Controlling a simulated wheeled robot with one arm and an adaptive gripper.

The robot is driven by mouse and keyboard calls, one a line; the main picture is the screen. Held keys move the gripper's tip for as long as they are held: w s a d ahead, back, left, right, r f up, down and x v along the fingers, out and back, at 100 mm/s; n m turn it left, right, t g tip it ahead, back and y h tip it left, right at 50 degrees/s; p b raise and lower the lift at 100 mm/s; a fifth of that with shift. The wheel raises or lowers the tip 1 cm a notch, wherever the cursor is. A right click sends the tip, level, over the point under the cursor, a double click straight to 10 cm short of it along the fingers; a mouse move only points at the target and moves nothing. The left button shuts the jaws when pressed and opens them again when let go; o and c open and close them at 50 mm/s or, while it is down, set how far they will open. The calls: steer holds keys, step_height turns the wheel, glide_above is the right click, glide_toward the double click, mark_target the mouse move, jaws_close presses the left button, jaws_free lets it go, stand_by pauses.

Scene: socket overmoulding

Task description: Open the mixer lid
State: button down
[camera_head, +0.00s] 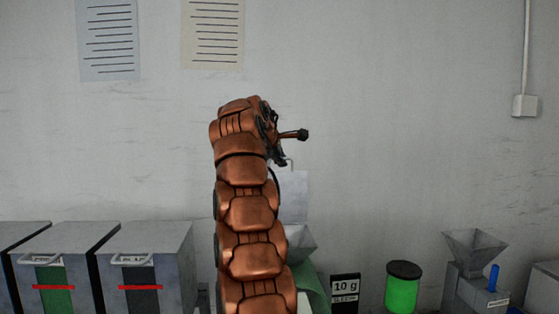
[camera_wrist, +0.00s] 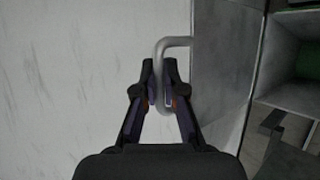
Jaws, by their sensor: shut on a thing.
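My gripper (camera_wrist: 159,80) is shut on a bent grey bar handle (camera_wrist: 178,41) in the wrist view, with one dark finger on each side of it. The handle joins a flat grey panel, the mixer lid (camera_wrist: 222,70). In the head view the lid (camera_head: 293,190) shows as a pale upright panel beside my copper-coloured arm, which hides part of it. The mixer body is mostly hidden behind my arm there. In the wrist view an open grey box-like cavity (camera_wrist: 292,95) with a green patch inside lies to the right of the lid.
Two grey bins with red bars, a green-fronted one (camera_head: 54,285) and a dark-fronted one (camera_head: 143,280), stand at left. A "10 g" sign (camera_head: 345,287), a green container (camera_head: 402,290) and a hopper machine (camera_head: 474,270) stand at right. The wall (camera_head: 400,120) is behind.

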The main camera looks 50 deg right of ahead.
stand_by(0.6)
steer(key=c, duration=1.2)
jaws_free()
steer(key=shift+c, duration=0.2)
steer(key=v, duration=0.7)
steer(key=shift+a+r, duration=0.15)
steer(key=shift+a, duration=0.05)
